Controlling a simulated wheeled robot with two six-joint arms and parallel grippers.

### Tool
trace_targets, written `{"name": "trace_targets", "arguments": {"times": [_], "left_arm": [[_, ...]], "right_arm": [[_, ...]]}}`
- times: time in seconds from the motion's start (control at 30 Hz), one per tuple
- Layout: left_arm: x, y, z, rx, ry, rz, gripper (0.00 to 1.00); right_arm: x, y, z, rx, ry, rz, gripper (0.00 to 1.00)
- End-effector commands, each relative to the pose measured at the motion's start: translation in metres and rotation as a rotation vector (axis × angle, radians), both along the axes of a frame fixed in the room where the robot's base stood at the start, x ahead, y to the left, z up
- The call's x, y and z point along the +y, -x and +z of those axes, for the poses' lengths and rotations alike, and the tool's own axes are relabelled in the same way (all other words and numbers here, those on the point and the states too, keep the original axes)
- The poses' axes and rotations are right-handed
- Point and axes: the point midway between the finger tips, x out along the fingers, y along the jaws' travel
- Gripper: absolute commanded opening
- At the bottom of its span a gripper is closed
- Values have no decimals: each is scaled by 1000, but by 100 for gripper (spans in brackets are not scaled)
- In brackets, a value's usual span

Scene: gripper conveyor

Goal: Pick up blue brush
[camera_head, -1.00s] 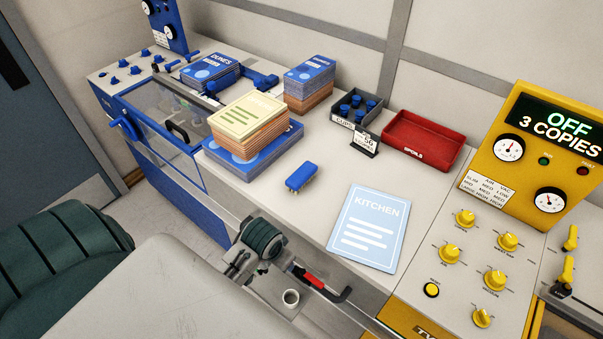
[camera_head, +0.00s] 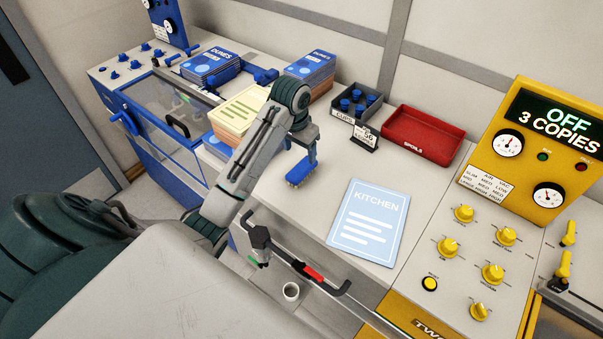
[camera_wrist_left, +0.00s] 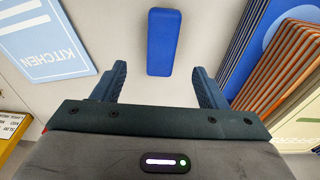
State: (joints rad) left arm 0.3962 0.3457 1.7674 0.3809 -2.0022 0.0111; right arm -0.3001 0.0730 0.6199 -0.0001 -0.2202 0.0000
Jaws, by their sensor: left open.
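The blue brush (camera_head: 298,175) lies on the pale worktop in the head view, partly hidden by my left gripper. In the left wrist view the brush (camera_wrist_left: 163,42) shows as a blue rounded block ahead of the fingertips, roughly in line with the gap between them. My left gripper (camera_head: 306,147) points down over the brush in the head view. In the left wrist view its jaws (camera_wrist_left: 161,82) are open, with nothing between them. My right gripper is not in view.
Book stacks (camera_head: 235,110) stand left of the brush. A flat KITCHEN sheet (camera_head: 364,222) lies to its right. A cups tray (camera_head: 357,104) and a red spoils tray (camera_head: 424,133) stand behind. A rail (camera_head: 330,280) runs along the front. A yellow panel (camera_head: 480,225) stands right.

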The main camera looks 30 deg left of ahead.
Motion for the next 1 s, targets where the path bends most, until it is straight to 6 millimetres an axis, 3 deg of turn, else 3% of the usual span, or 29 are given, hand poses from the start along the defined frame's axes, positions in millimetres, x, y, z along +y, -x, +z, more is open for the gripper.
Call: {"name": "trace_targets", "arguments": {"times": [0.03,0.1,0.17,0.47,0.63,0.8,1.0], "left_arm": [[-1,-1,-15,1,1,0,66],[-1,-2,-24,1,2,0,66],[-1,-4,-27,3,4,-1,66],[0,-7,-50,2,2,0,66],[2,-11,-73,3,2,0,66],[2,-14,-92,0,1,-1,66],[2,-15,-95,-1,0,-1,66]], "right_arm": [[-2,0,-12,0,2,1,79],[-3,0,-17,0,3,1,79],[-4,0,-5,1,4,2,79],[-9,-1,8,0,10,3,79],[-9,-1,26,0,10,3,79],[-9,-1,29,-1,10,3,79],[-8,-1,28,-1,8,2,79]]}}
